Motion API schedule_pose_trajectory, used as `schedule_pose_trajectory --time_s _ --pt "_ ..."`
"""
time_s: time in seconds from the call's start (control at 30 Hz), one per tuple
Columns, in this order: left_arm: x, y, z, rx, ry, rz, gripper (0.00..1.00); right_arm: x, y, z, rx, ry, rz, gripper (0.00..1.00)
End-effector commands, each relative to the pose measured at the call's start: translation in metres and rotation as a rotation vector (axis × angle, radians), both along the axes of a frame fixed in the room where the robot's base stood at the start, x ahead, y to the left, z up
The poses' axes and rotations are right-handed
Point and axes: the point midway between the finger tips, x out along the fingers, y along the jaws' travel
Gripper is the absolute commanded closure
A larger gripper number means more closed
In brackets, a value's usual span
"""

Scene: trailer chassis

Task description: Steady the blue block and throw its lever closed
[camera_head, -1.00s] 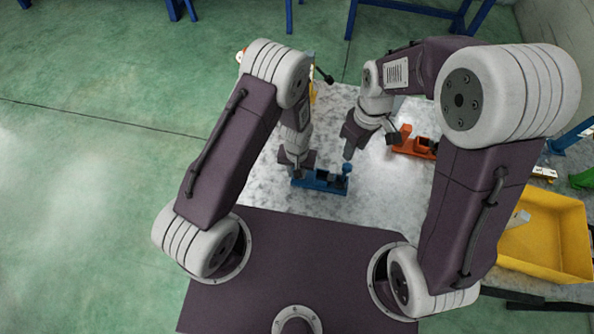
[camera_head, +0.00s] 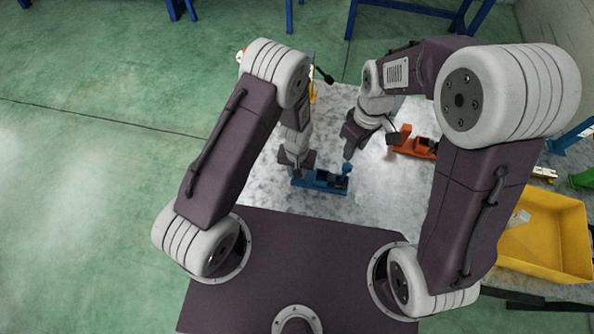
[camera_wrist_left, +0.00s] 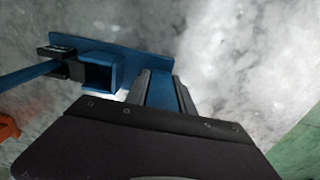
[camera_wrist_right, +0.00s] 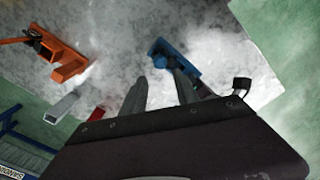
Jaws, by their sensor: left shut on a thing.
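The blue block (camera_head: 325,187) lies on the mottled grey tabletop, a long base with a raised box. Its lever (camera_head: 347,168) stands up at the right end. In the left wrist view, the block's base (camera_wrist_left: 215,70), square box (camera_wrist_left: 103,73) and lever bar (camera_wrist_left: 25,74) with a dark hinge show. My left gripper (camera_head: 297,168) is shut on the block's left end. My right gripper (camera_head: 348,154) is just above and behind the lever; whether they touch is unclear. In the right wrist view its fingers (camera_wrist_right: 158,82) are apart, with nothing visible between them.
A similar orange block (camera_head: 413,147) lies behind and right of the blue one; it also shows in the right wrist view (camera_wrist_right: 66,62). A yellow bin (camera_head: 545,240) stands at the right. Bare tabletop lies around the blue block.

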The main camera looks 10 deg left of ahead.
Motion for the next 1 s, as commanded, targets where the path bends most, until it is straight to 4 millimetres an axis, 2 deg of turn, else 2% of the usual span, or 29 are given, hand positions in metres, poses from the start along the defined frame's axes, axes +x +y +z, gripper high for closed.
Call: schedule_pose_trajectory --time_s 0.27,0.3,0.4,0.5,0.67,0.77,0.87,1.0 --pt "0.0 0.0 0.0 0.0 -0.001 0.0 1.0 0.0 0.0 0.0 0.0 0.0 0.0 0.64" --pt "0.0 0.0 0.0 0.0 -0.001 0.0 1.0 0.0 0.0 0.0 0.0 0.0 -0.002 0.75" --pt "0.001 0.0 0.0 0.0 -0.001 0.0 1.0 -0.01 -0.003 0.002 -0.016 0.047 -0.032 1.0" --pt "0.001 0.0 0.0 0.0 -0.001 0.0 1.0 0.008 0.004 0.024 -0.025 0.074 -0.085 1.0" --pt "0.001 0.0 0.0 0.0 -0.002 0.0 1.0 0.043 0.025 0.04 -0.049 0.128 -0.135 1.0" --pt "0.001 0.0 0.0 -0.001 -0.002 0.0 1.0 0.061 0.038 0.039 -0.06 0.147 -0.142 1.0" --pt "0.0 0.0 0.0 0.0 -0.001 0.0 1.0 0.076 0.05 0.03 -0.062 0.15 -0.13 1.0" --pt "0.0 0.0 0.0 0.0 -0.001 0.0 1.0 0.075 0.055 0.012 -0.074 0.173 -0.117 1.0"
